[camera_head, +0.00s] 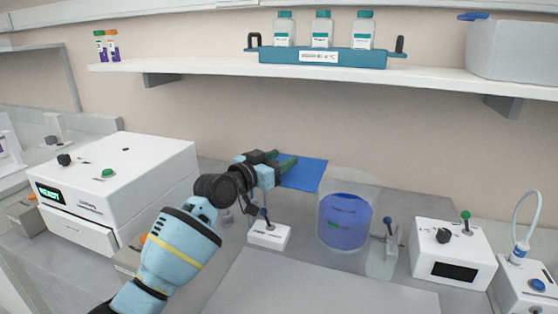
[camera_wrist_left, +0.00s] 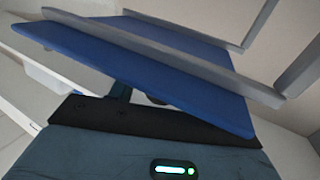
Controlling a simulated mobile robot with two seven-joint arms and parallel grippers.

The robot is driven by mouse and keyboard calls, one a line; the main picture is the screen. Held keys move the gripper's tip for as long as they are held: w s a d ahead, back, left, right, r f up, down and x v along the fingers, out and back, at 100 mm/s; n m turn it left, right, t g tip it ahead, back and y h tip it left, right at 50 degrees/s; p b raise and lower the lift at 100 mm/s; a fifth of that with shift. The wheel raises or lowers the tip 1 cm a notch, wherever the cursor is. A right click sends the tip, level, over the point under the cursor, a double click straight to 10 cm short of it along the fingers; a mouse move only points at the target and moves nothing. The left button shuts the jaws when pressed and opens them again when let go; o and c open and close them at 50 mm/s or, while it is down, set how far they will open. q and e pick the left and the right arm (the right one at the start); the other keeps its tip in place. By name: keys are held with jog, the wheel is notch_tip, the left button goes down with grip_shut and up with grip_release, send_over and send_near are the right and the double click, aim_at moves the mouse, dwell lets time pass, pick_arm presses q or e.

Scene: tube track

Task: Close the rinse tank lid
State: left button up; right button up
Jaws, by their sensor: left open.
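A clear round tank (camera_head: 345,220) with blue liquid stands right of the gripper. Its translucent top is hard to make out. My right gripper is not in view.
A white machine (camera_head: 120,185) is at left, a white control box (camera_head: 452,255) at right. A shelf (camera_head: 300,77) with bottles runs above.

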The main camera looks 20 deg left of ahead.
aim_at(312, 177)
pick_arm(q)
jog(key=shift+c, duration=0.5)
